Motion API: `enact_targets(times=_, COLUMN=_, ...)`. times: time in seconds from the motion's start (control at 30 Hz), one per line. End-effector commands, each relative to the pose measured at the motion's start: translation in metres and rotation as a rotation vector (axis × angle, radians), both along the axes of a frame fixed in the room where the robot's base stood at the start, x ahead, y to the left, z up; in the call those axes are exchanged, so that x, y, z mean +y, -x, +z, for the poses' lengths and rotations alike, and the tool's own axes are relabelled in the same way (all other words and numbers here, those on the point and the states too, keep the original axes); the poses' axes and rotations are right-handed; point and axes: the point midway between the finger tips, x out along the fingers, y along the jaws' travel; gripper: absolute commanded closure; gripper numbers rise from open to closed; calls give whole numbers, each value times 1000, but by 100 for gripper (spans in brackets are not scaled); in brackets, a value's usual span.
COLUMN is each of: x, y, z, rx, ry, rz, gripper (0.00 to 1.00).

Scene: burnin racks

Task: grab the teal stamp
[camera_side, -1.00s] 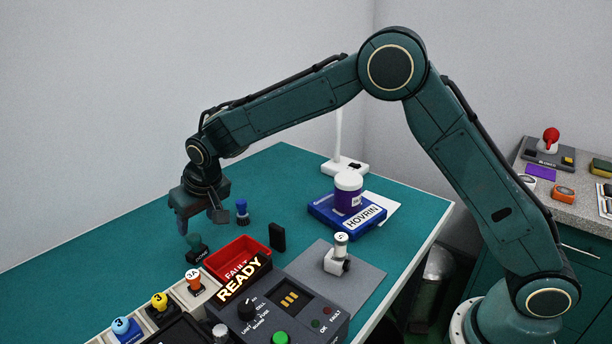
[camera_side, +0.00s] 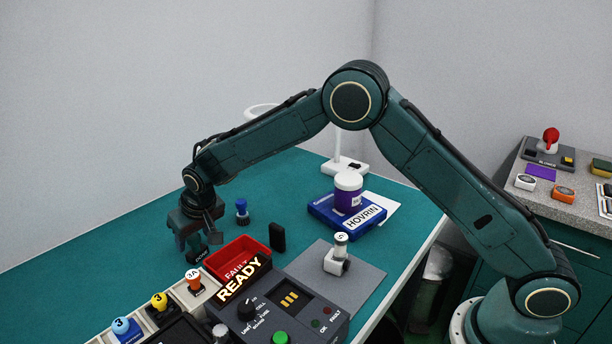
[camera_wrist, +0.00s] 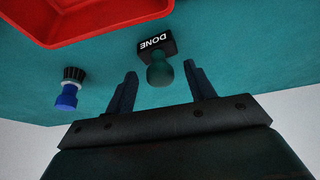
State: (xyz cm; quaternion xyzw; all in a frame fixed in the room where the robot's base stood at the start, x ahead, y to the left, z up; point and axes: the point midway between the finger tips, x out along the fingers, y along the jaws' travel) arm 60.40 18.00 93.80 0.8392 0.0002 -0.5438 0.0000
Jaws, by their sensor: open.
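The teal stamp (camera_wrist: 160,72) has a rounded teal handle and a dark block marked DONE, and stands on the teal table. In the wrist view it lies between and a little beyond the two fingertips of my gripper (camera_wrist: 160,80), which is open and empty. In the side view my gripper (camera_side: 190,246) points down at the stamp. There the stamp's dark base (camera_side: 198,256) shows under the fingers, and its handle is mostly hidden by them.
A red tray (camera_side: 237,252) and a black block (camera_side: 277,236) are to the right. A rack with several stamps (camera_side: 160,312) lies in front. The table's left side is clear.

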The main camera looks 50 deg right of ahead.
Motion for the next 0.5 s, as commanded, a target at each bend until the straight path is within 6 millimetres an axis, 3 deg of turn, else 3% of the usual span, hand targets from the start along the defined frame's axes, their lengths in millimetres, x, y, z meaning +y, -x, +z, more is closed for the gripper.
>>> enact_targets(times=0.2, x=0, y=-8, z=-19, rx=1, ry=-2, rz=-1, gripper=46)
enact_targets(times=0.5, x=0, y=-10, z=-22, rx=1, ry=-1, rz=-1, gripper=46)
